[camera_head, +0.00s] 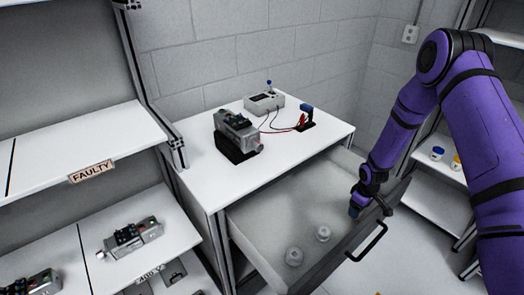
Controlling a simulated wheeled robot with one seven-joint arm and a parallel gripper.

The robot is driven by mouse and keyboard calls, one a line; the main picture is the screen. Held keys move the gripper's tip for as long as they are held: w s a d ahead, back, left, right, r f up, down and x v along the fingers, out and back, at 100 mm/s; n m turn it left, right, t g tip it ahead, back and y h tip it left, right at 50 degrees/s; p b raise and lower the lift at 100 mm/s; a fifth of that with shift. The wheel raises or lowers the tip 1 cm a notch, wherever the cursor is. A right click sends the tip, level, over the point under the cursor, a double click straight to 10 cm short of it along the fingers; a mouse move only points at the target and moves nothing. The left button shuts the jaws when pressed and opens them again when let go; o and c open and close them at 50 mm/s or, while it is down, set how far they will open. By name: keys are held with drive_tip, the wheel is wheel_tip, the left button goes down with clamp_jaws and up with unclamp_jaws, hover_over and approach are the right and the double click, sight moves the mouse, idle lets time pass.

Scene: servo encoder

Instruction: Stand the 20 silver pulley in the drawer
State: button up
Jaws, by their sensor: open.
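The drawer (262,229) under the white table is pulled open. Two small silver-grey round pieces, one nearer the front left (293,257) and one further right (323,233), stand on its floor; they look like pulleys. I cannot read any number on them. My gripper (356,211) is open, pointing down over the right part of the drawer, close to the inner side of its front panel. It is apart from both pieces, to the right of them. Its fingers are small and dark, and nothing shows between them.
The drawer's dark handle (367,244) projects at the front. On the white table (196,180) are a grey servo unit (236,134), a box with leads (264,103) and a blue-topped tool (306,115). Shelves with a FAULTY label (91,171) stand left. Blue (438,153) and yellow-marked (457,162) pieces sit right.

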drive_tip(key=shift+s+f, duration=0.8)
drive_tip(key=shift+f, duration=0.35)
drive_tip(key=shift+w+d+r, duration=0.1)
drive_tip(key=shift+w+r, duration=0.1)
drive_tip(key=shift+r, duration=0.3)
wheel_tip(320, 180, up, 12)
drive_tip(key=shift+w, duration=0.4)
drive_tip(key=shift+r, duration=0.1)
drive_tip(key=s+d+r+m+t, duration=0.15)
drive_tip(key=s+r, duration=0.35)
drive_tip(key=r, duration=1.1)
drive_tip(key=s+r+m+t, duration=0.1)
drive_tip(key=s+r+m, duration=0.25)
drive_tip(key=r, duration=1.15)
drive_tip(key=s+r+m, duration=0.1)
drive_tip(key=s+r, duration=0.3)
drive_tip(key=s, duration=0.4)
drive_tip(key=s+r+m+t, duration=0.1)
drive_tip(key=s+r, duration=0.3)
drive_tip(key=s, duration=0.4)
drive_tip(key=s+a+r+m+t, duration=0.1)
drive_tip(key=s+r, duration=0.4)
drive_tip(key=s, duration=0.3)
drive_tip(key=shift+s+m, duration=0.35)
drive_tip(key=shift+m, duration=0.05)
